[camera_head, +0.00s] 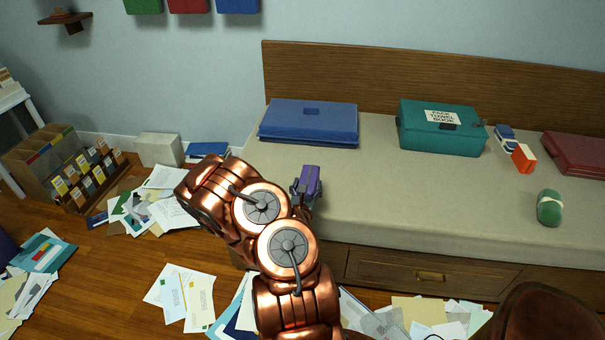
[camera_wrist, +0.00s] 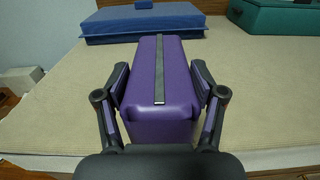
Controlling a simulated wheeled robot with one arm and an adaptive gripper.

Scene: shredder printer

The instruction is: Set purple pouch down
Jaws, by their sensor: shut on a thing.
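The purple pouch (camera_wrist: 162,92) has a dark strap along its top and sits between the two fingers of my gripper (camera_wrist: 165,105) in the wrist view. My gripper is shut on its sides. In the head view the pouch (camera_head: 311,180) shows at the end of my copper arm, over the left front part of the beige bed top (camera_head: 400,200). My gripper (camera_head: 303,190) is partly hidden by the arm there. I cannot tell whether the pouch's underside touches the bed top.
A blue case (camera_head: 310,122) lies at the back left of the bed top, and a teal box (camera_head: 440,128) stands right of it. A green roll (camera_head: 549,208), an orange-and-white box (camera_head: 523,158) and a dark red case (camera_head: 578,155) are farther right. The middle is clear. Papers (camera_head: 182,297) litter the floor.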

